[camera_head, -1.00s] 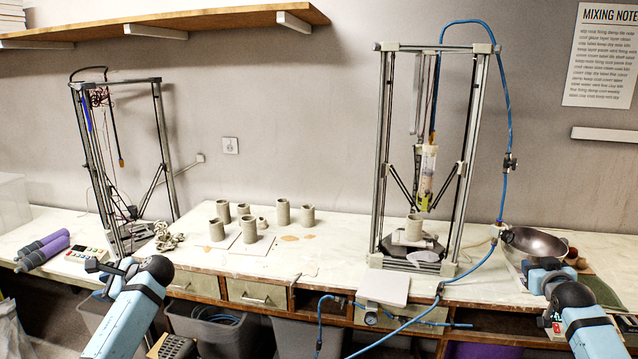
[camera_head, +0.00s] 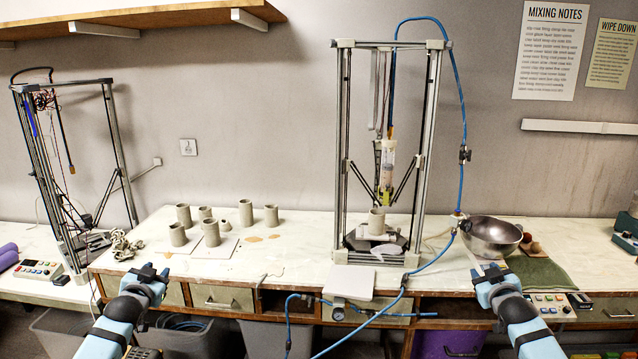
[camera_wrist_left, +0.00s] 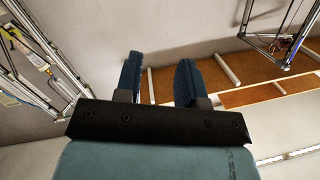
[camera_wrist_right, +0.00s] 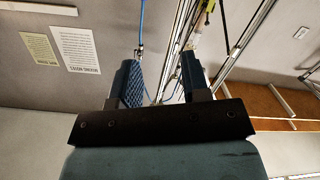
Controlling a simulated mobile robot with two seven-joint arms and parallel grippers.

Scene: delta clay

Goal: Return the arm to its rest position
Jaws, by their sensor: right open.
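My left gripper (camera_head: 152,271) is at the lower left of the head view, in front of the bench's front edge. In the left wrist view its two blue padded fingers (camera_wrist_left: 158,78) stand apart with nothing between them. My right gripper (camera_head: 490,271) is at the lower right of the head view, in front of the bench near the metal bowl. In the right wrist view its fingers (camera_wrist_right: 162,75) are also apart and empty. Both forearms come up from the bottom of the head view, and neither gripper visibly holds anything.
A clay printer frame (camera_head: 342,150) stands mid-bench with a grey cylinder (camera_head: 376,222) under its nozzle. Several clay cylinders (camera_head: 210,232) stand to its left. A metal bowl (camera_head: 492,236) sits to its right. A blue hose (camera_head: 462,110) hangs down past the bench front.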

